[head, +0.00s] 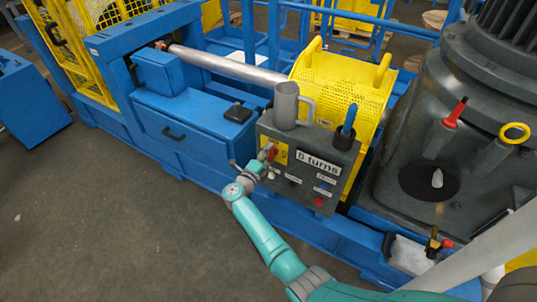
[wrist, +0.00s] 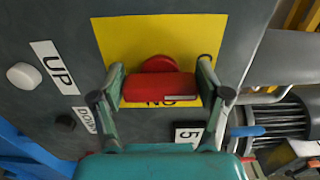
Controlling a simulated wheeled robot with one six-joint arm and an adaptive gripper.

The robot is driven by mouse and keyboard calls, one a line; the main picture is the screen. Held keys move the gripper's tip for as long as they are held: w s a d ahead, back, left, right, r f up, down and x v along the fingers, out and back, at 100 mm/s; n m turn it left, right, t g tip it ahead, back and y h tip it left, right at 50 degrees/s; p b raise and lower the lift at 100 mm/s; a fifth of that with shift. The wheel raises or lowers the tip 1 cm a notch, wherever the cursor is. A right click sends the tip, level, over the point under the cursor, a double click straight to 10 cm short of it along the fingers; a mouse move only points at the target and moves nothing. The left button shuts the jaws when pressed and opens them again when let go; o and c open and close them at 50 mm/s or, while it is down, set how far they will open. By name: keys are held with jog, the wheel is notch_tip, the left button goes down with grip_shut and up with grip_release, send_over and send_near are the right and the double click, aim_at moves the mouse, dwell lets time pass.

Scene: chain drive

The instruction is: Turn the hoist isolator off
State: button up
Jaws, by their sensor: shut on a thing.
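The isolator is a red handle (wrist: 158,88) with a round red hub on a yellow plate (wrist: 125,32), on the front of a grey control box (head: 306,152). In the wrist view the handle lies crosswise in the picture, and it hides part of the plate's lettering, of which "NO" shows. In the head view the yellow plate (head: 281,153) is at the box's left side. My gripper (wrist: 160,88) is shut on the red handle, with one finger at each end of it. In the head view my gripper (head: 262,160) reaches the box from the front left.
A white button (wrist: 23,76) beside the "UP" label and a black button (wrist: 65,122) beside "DOWN" are close by. A grey mug (head: 286,106) stands on the box. A blue-handled tool (head: 350,120) stands at its right. Open floor is at the front left.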

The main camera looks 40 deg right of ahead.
jog(key=o, duration=1.2)
jog(key=shift+c, duration=0.2)
jog(key=v, duration=1.2)
